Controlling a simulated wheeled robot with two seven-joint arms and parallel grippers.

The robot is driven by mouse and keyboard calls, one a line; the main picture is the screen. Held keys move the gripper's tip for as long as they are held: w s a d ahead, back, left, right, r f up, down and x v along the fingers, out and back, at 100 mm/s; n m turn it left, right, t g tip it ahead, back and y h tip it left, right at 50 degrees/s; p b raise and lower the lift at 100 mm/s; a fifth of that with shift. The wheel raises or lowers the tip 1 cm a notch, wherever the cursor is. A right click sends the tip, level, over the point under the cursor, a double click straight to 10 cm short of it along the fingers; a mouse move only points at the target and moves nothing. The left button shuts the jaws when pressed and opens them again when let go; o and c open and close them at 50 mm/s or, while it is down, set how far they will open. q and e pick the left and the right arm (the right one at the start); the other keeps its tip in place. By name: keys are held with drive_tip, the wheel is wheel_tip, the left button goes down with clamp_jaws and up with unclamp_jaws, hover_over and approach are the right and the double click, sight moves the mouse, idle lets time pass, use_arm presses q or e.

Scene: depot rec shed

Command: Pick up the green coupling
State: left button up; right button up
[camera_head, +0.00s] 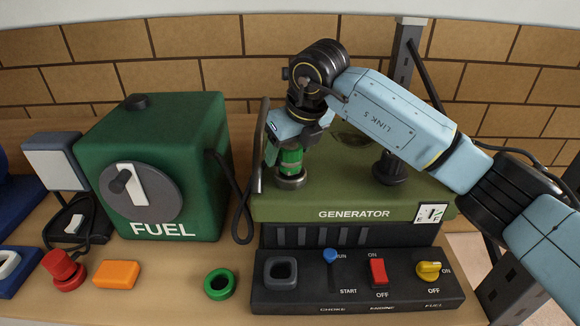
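A green ring-shaped piece (220,284) with a dark hole lies on the table at the front, left of the control panel. A second green piece, a short cylinder (291,160), stands on a dark round base on top of the generator. The picture does not settle which is the coupling. My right gripper (288,148) points down at the green cylinder, right over its top and overlapping it in view. Its fingers are mostly hidden, so I cannot tell if they grip it. My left gripper is not in view.
The green generator (380,209) has a dark panel (350,304) with switches in front. A green fuel box (205,140) stands left. A red knobbed piece (66,271) and an orange block (116,274) lie at front left. A grey post (403,55) rises behind my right arm.

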drive_tip(key=c, duration=1)
drive_tip(key=shift+r, duration=0.1)
wheel_tip(320, 180, up, 10)
drive_tip(key=shift+f+b, duration=0.1)
drive_tip(key=shift+b, duration=0.65)
